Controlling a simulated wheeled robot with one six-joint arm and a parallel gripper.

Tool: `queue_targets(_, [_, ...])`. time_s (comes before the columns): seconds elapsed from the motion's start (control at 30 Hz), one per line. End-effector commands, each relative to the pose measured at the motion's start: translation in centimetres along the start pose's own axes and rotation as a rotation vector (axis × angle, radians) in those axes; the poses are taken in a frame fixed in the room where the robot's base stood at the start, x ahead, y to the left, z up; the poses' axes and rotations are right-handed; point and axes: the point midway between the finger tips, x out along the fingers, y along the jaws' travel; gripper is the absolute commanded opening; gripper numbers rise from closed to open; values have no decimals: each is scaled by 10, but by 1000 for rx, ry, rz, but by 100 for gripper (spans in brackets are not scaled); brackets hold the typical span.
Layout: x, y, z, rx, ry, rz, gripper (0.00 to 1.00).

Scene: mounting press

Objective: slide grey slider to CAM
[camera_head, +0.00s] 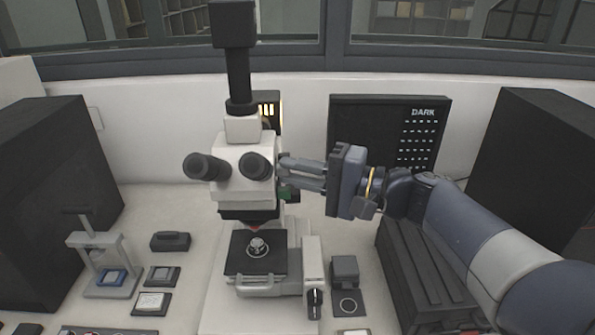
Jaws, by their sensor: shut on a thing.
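A white microscope (242,150) stands in the middle of the bench, with two black eyepieces and a black camera (233,25) on its upright tube. My gripper (283,166) reaches in from the right, its fingers pointing left at the right side of the microscope head, beside the right eyepiece. It is shut on the small grey slider at that side. The fingertips mostly hide the slider, and I cannot read a CAM mark or tell its position.
A black stage (270,262) carries a small round metal piece below the head. A dark panel marked DARK (352,112) stands behind my gripper. A small press (103,240) and small trays are at left. Dark boxes flank the bench.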

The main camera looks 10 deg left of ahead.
Motion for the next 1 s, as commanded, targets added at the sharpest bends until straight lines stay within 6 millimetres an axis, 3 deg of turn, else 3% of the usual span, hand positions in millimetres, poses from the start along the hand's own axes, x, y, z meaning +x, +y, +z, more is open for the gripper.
queue_targets(0.27, [0, 1, -1, 0, 0, 1, 0])
queue_targets(0.6, [13, 2, -30, -1, -1, 1, 0])
queue_targets(0.9, [13, 0, -32, -1, 3, 0, 0])
queue_targets(0.93, [13, 0, -32, -1, 3, 0, 18])
queue_targets(1.0, [13, 0, -32, -1, 3, 0, 24])
